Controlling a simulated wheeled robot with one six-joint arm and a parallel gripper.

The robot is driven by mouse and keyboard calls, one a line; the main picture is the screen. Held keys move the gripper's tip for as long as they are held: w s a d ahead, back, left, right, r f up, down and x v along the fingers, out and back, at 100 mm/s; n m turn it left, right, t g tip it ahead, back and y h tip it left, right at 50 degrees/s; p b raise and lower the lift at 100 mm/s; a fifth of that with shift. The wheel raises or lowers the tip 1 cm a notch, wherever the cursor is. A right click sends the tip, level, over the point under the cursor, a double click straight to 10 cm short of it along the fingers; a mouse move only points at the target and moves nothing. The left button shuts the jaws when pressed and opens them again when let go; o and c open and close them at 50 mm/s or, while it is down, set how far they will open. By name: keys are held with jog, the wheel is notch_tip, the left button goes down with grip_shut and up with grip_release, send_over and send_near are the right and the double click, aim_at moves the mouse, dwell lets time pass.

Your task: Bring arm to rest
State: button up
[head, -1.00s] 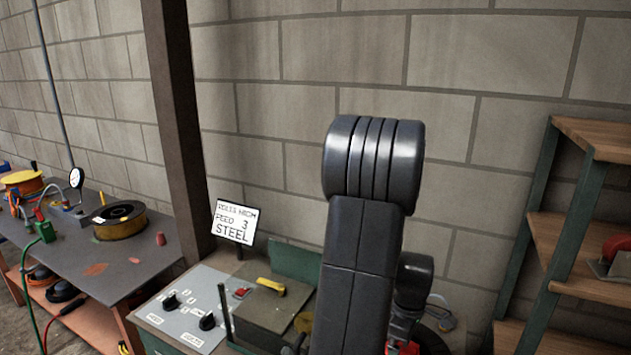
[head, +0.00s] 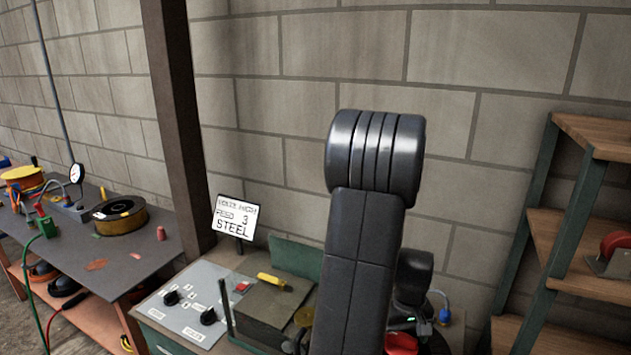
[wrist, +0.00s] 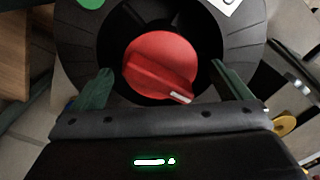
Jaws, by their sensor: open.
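My gripper (wrist: 161,69) shows in the wrist view with its two green fingers spread apart. A red knob (wrist: 160,62) with a white pointer mark sits beyond the fingertips and appears between them. The knob is set in a round black housing (wrist: 85,40). Nothing is visibly clamped; I cannot tell how near the fingers are to the knob. In the head view my black arm (head: 360,240) rises over the bench and hides most of the gripper. A red part (head: 402,343) shows low beside the arm; its shape is partly cut off.
A grey control panel (head: 190,305) with black knobs stands left of my arm, beside a box with a yellow-handled tool (head: 272,281) and a sign (head: 234,217). A cluttered workbench (head: 130,275) and dark post (head: 180,120) are farther left. Shelves (head: 590,245) stand right.

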jog(key=m, duration=0.7)
jog(key=shift+p, duration=0.4)
jog(key=shift+d+r, duration=0.1)
